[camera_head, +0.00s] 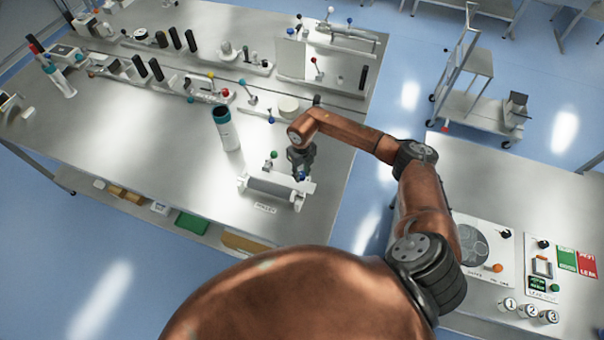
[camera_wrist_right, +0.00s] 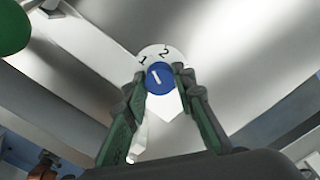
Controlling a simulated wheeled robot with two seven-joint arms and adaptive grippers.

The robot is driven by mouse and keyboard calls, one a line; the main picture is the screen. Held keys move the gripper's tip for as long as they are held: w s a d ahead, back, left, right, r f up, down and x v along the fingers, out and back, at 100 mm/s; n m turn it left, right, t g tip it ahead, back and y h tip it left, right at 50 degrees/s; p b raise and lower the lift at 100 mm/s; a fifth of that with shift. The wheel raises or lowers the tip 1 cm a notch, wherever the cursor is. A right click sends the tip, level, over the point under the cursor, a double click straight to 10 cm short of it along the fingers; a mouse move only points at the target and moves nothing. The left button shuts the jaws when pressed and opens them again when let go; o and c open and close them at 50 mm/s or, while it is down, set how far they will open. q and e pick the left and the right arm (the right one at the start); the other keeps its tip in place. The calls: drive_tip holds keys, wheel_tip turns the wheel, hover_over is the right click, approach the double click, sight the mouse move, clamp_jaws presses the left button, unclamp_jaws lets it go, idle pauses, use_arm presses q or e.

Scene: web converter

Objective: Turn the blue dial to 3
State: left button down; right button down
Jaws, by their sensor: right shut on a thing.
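The blue dial (camera_wrist_right: 160,77) sits on a white round plate (camera_wrist_right: 176,57) in the right wrist view. The numbers 1 and 2 show on the plate above the dial; the lower part of the plate is partly hidden by the fingers. The white line on the dial slants to the upper left, roughly toward the 1. My right gripper (camera_wrist_right: 163,85) is shut on the blue dial, one finger on each side. In the head view my right gripper (camera_head: 301,172) points down at the right end of a white roller unit (camera_head: 272,187). My left gripper is not in view.
A green knob (camera_wrist_right: 12,28) is close at the upper left in the wrist view. A white bottle with a teal top (camera_head: 229,132) stands left of the roller unit. Several other devices line the back of the metal table. Bare tabletop (camera_head: 140,135) lies to the left.

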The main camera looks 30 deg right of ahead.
drive_tip(key=m, duration=0.5)
drive_tip(key=shift+m, duration=0.3)
drive_tip(key=m, duration=0.3)
drive_tip(key=shift+m+p, duration=0.3)
drive_tip(key=shift+p, duration=0.05)
drive_tip(key=m, duration=0.2)
drive_tip(key=shift+r+m+p, duration=0.1)
drive_tip(key=shift+m+p, duration=0.2)
drive_tip(key=shift+m, duration=0.1)
drive_tip(key=m+p, duration=0.1)
drive_tip(key=m, duration=0.2)
drive_tip(key=shift+w, duration=0.1)
drive_tip(key=shift+m+p, duration=0.75)
drive_tip(key=shift+m, duration=1.35)
drive_tip(key=c, duration=1.6)
unclamp_jaws()
